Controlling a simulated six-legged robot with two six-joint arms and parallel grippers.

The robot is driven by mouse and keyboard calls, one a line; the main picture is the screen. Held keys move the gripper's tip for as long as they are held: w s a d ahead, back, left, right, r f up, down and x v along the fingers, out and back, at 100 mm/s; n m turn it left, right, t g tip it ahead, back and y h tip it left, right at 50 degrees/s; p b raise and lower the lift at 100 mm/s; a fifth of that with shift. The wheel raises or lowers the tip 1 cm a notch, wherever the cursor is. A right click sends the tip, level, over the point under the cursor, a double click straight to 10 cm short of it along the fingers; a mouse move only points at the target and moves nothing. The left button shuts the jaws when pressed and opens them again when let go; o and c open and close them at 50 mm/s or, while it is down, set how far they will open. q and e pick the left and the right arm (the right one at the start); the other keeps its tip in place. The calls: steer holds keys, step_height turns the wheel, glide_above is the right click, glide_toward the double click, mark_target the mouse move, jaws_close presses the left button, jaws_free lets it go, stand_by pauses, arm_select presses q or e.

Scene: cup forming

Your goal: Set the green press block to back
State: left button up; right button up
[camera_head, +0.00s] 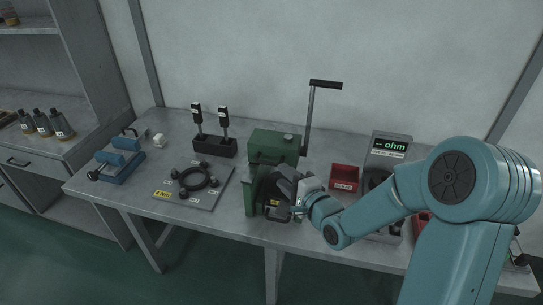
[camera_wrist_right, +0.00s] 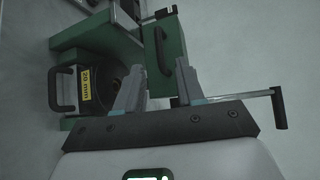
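The green press (camera_head: 250,190) stands near the middle of the table, with a green block (camera_head: 273,146) on top that carries a handle on its front. In the right wrist view the green block (camera_wrist_right: 182,72) and its dark handle (camera_wrist_right: 163,52) lie just beyond the fingertips. My right gripper (camera_head: 288,186) is in front of the press, below the green block; its two fingers (camera_wrist_right: 160,88) stand apart with nothing clearly held between them. A dark die with a yellow "20 mm" label (camera_wrist_right: 87,84) sits in the press beside the fingers. My left gripper is out of view.
A red bin (camera_head: 344,178) and an ohm meter (camera_head: 388,145) stand to the right. A plate with a black ring (camera_head: 205,200), a black stand with two tools (camera_head: 214,148) and a blue clamp (camera_head: 118,165) are to the left.

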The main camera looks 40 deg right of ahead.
mark_target(270, 164)
steer(key=w+f+p, duration=0.1)
steer(key=w, duration=0.6)
steer(key=shift+w+d+f, duration=0.15)
steer(key=shift+d, duration=0.15)
steer(key=shift+c, duration=0.3)
jaws_close()
